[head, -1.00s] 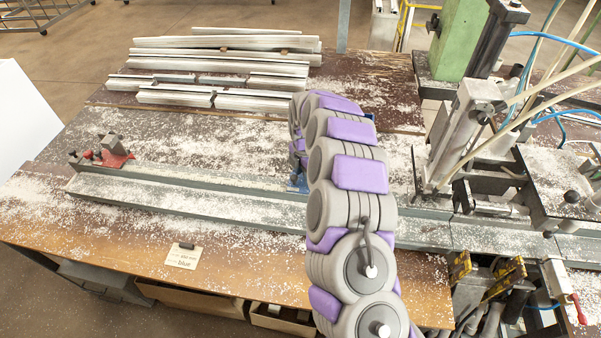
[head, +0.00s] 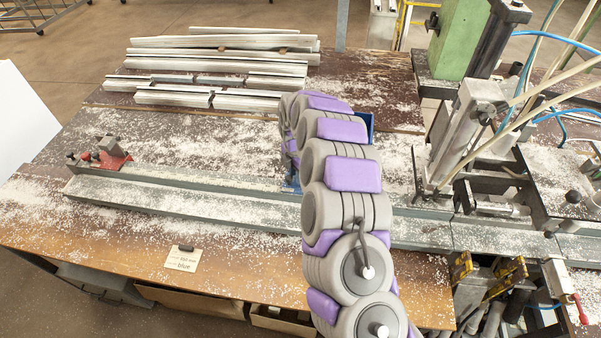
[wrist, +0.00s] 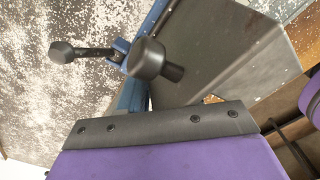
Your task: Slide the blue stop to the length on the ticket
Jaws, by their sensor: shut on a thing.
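The blue stop (head: 291,182) sits at the rail (head: 200,197), mostly hidden behind my arm in the head view. A blue edge shows right of the arm too. In the wrist view the blue stop (wrist: 132,96) stands just beyond my gripper (wrist: 160,125), beside black knobs (wrist: 148,58). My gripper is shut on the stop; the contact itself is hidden. The ticket (head: 183,259) lies at the bench's front edge; it reads "blue", and its smaller line is too small to read. A red stop (head: 108,160) sits at the rail's left end.
Aluminium profiles (head: 215,68) lie at the back of the bench. A clamp machine (head: 465,130) with hoses and a green column (head: 460,40) stands on the right. Chips cover the bench (head: 110,235). The rail between the red stop and my arm looks clear of large objects.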

